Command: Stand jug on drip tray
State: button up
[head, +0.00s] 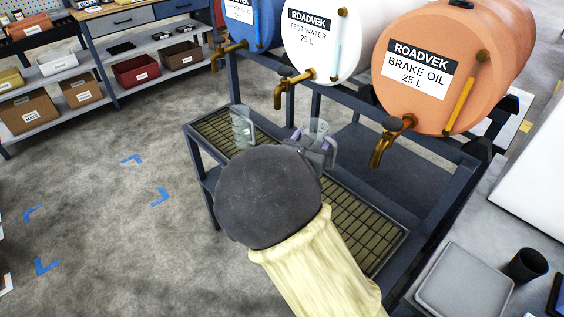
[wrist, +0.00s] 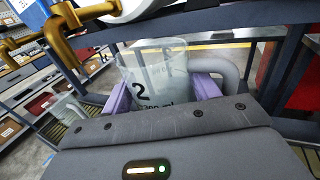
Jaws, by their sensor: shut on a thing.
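A clear jug (wrist: 158,72) with a black "2" and a grey handle is between the purple fingers of my gripper (wrist: 163,92), which is shut on it. The jug looks roughly upright. In the head view the held jug (head: 318,128) shows only its upper part above the drip tray (head: 375,222), a long dark frame with a yellowish grid. My gripper (head: 313,142) and arm hide its base, so I cannot tell whether it touches the grid. A second clear jug (head: 242,128) stands at the tray's left part; it also shows in the wrist view (wrist: 70,110).
Blue, white (head: 322,35) and orange (head: 440,65) drums lie on a rack behind the tray. Their brass taps, such as the middle tap (head: 290,82) and right tap (head: 388,142), overhang the tray.

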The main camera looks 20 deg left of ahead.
dwell(0.3)
notch_tip(320, 180, down, 6)
jog(key=shift+s+f, duration=0.1)
dwell(0.4)
jog(key=shift+f, duration=1.85)
jog(key=o, duration=1)
jog(key=shift+s+a+f, duration=0.1)
jog(key=shift+c, duration=0.2)
jog(key=shift+o, duration=0.4)
